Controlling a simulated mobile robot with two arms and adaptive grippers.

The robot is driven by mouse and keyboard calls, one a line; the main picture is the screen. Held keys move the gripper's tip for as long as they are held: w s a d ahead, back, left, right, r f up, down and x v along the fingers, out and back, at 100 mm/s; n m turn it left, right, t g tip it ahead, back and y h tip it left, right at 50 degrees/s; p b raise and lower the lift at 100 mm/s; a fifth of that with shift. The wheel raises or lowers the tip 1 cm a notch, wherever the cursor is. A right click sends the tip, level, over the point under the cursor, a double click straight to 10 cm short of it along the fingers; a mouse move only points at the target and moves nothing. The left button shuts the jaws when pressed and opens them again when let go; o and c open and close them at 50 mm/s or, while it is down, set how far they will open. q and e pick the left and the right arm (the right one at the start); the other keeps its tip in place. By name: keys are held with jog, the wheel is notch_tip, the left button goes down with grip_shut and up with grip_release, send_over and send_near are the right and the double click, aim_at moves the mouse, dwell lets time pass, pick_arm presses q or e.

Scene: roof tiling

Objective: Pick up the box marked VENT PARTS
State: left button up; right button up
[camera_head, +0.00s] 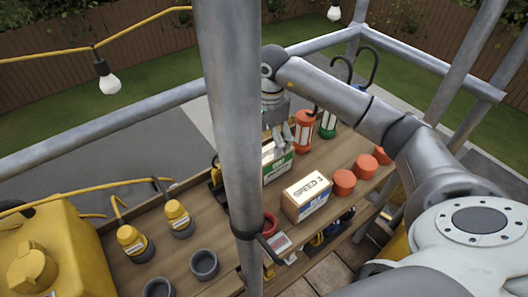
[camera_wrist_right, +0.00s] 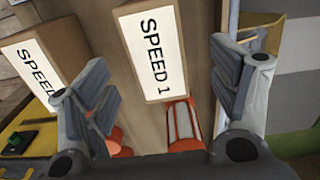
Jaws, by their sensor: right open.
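I can read VENT PARTS on no box in either view. My right gripper (camera_head: 287,130) is open at the far part of the wooden bench, over a box with a white top and green side (camera_head: 279,169); any lettering on it is unreadable here. A cardboard box with a white SPEED label (camera_head: 307,196) stands nearer, apart from the gripper. Another SPEED label (camera_wrist_right: 35,70) shows at left. My left gripper is not in view.
A metal post (camera_head: 232,120) crosses the head view and hides part of the bench. Orange cylinders (camera_head: 344,183) stand right of the SPEED box. A red lantern (camera_head: 303,130) and a green one (camera_head: 328,124) stand behind. Yellow-topped bottles (camera_head: 133,241) and grey cups (camera_head: 204,264) are at left.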

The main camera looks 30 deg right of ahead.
aim_at(271, 152)
jog(key=f, duration=0.3)
jog(key=shift+s+f, duration=0.35)
jog(key=shift+f, duration=0.05)
jog(key=shift+f+p, duration=0.3)
jog(key=f, duration=0.1)
jog(key=f+p, duration=0.1)
jog(key=f, duration=0.3)
jog(key=shift+w+d+p, duration=0.15)
jog(key=shift+d+p, duration=0.1)
jog(key=shift+p, duration=0.15)
jog(key=shift+f, duration=0.15)
jog(key=shift+c, duration=0.7)
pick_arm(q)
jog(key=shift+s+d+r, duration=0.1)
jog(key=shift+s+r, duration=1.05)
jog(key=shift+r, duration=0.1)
pick_arm(e)
jog(key=c, duration=1.2)
